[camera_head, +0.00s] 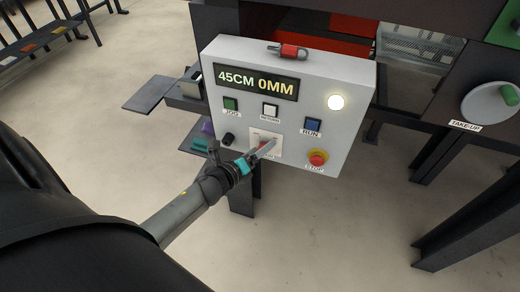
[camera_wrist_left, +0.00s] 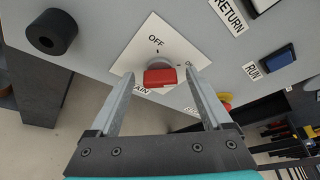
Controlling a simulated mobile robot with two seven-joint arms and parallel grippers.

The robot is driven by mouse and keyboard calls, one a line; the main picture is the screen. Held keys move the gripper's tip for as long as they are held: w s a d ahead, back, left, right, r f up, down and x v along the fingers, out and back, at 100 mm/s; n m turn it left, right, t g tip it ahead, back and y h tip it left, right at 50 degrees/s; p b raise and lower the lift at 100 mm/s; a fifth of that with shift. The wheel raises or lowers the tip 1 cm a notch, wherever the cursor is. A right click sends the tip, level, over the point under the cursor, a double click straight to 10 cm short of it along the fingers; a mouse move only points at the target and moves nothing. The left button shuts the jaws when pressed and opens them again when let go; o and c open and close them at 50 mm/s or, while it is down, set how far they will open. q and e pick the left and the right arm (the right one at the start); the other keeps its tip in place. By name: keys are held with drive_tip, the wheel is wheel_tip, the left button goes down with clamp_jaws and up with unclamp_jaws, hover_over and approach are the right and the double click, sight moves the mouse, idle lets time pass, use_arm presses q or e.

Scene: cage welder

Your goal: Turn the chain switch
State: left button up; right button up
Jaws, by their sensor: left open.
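The chain switch is a red handle (camera_wrist_left: 160,78) on a round grey base, set on a white plate (camera_wrist_left: 147,41) low on the panel's front. The plate reads OFF, with a partly hidden label to its right. In the wrist view the red handle lies nearly level across the picture. My left gripper (camera_wrist_left: 159,95) is open, with one finger on each side of the handle; I cannot tell whether either finger touches it. In the head view the left gripper (camera_head: 260,150) reaches the switch plate from the lower left and partly covers it. My right gripper is not in view.
The grey control box (camera_head: 330,75) carries a "45CM 0MM" display (camera_head: 257,83), a blue RUN button (camera_head: 312,125), a red and yellow STOP button (camera_head: 317,157) and a black knob (camera_head: 229,139) left of the switch. A TAKE-UP wheel (camera_head: 488,104) is at right.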

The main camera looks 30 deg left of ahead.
use_arm(q)
drive_tip(key=shift+w, duration=0.2)
clamp_jaws()
idle(0.6)
